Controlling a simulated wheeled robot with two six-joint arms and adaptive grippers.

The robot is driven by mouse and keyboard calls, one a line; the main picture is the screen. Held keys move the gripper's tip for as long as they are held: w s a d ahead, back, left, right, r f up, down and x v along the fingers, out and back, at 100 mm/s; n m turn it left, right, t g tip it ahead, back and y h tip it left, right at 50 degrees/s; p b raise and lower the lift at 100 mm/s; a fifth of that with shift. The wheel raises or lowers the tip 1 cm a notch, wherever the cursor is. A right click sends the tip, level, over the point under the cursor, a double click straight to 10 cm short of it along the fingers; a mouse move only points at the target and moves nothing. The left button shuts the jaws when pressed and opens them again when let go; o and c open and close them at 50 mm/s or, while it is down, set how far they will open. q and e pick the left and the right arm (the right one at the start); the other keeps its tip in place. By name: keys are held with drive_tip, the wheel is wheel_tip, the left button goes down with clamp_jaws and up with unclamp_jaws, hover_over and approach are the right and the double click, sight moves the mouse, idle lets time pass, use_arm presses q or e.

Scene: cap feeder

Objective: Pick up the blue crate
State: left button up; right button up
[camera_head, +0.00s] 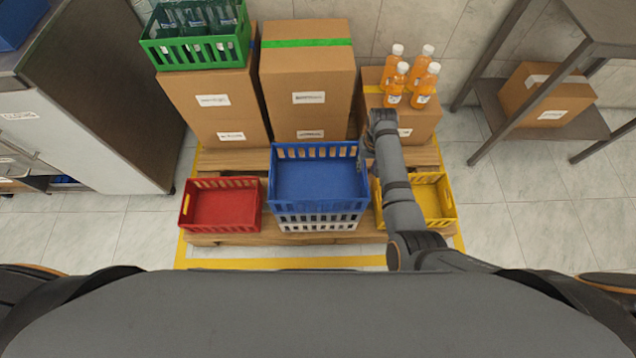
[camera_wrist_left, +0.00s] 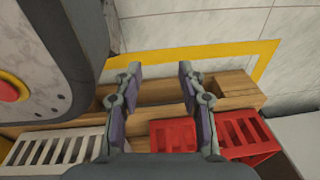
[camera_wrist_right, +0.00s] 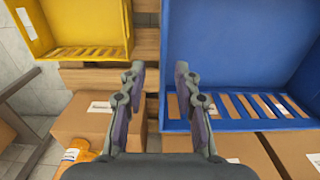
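The blue crate (camera_head: 318,206) sits upright and empty on top of a white crate (camera_head: 318,223) in the middle of the pallet. My right gripper (camera_head: 379,120) is by the blue crate's right side in the head view, its fingers hard to make out there. In the right wrist view my right gripper (camera_wrist_right: 157,75) is open, and the near side wall of the blue crate (camera_wrist_right: 163,65) shows between its fingertips; I cannot tell whether they touch it. My left gripper (camera_wrist_left: 160,72) is open and empty in the left wrist view, and does not show in the head view.
A red crate (camera_head: 183,211) stands left of the stack and a yellow crate (camera_head: 449,192) right of it, partly behind my right arm. Tall cardboard boxes (camera_head: 308,80) stand behind. Orange bottles (camera_head: 422,86) top the right box. A green crate (camera_head: 170,55) holds glass bottles.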

sight(363, 175)
wheel_tip(363, 175, down, 6)
drive_tip(key=shift+s+a+r+b, duration=0.1)
drive_tip(key=shift+s+a+b, duration=0.05)
drive_tip(key=shift+b, duration=0.85)
use_arm(q)
drive_tip(key=shift+w+d+r, duration=0.1)
drive_tip(key=shift+w+r, duration=0.05)
drive_tip(key=shift+w, duration=1.7)
use_arm(e)
clamp_jaws()
drive_tip(key=shift+r, duration=0.1)
